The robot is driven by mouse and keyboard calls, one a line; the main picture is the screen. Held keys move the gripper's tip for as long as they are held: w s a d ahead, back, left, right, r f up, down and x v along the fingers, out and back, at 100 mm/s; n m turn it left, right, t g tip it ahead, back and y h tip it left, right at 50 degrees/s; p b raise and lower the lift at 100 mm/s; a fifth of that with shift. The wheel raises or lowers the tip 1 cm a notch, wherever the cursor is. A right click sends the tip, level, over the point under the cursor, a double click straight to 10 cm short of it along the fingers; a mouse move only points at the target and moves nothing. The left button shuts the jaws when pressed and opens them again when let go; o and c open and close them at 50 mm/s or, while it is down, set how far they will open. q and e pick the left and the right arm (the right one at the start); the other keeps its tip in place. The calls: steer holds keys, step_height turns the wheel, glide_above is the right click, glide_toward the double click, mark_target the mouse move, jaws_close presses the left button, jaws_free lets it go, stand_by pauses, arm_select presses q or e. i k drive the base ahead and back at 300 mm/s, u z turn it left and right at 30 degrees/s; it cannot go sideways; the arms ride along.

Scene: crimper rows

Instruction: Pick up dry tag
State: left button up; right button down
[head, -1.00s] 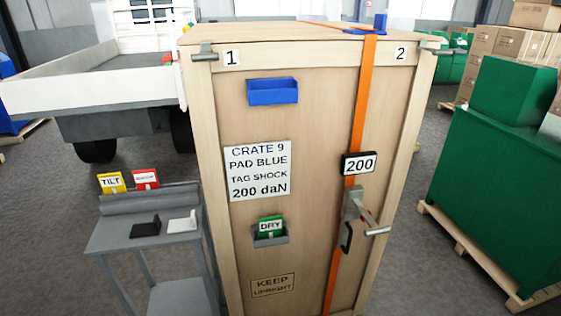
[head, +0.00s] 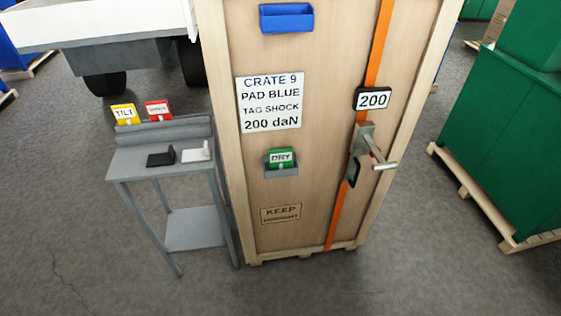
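The green DRY tag (head: 280,157) sits upright in a small grey holder (head: 282,172) on the front of the wooden crate (head: 309,215). It is below the white sign (head: 269,102) that reads CRATE 9, PAD BLUE, TAG SHOCK, 200 daN. A yellow TILT tag (head: 124,114) and a red tag (head: 158,110), its lettering too small to read, stand at the back of a grey stand (head: 135,165) left of the crate. Neither of my grippers shows in the head view.
A black piece (head: 160,159) and a white piece (head: 195,154) lie on the stand. An orange strap (head: 342,215) with a metal ratchet handle (head: 366,150) and a 200 display (head: 373,98) runs down the crate. A blue holder (head: 286,18) is above. Floor in front is clear.

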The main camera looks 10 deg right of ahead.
mark_target(282, 159)
steer(key=u, duration=0.25)
steer(key=k, duration=0.9)
steer(key=u, duration=1)
steer(key=i, duration=1.9)
steer(key=z, duration=1.3)
steer(key=i, duration=0.95)
steer(key=z, duration=1.1)
steer(key=i, duration=0.2)
steer(key=z, duration=0.2)
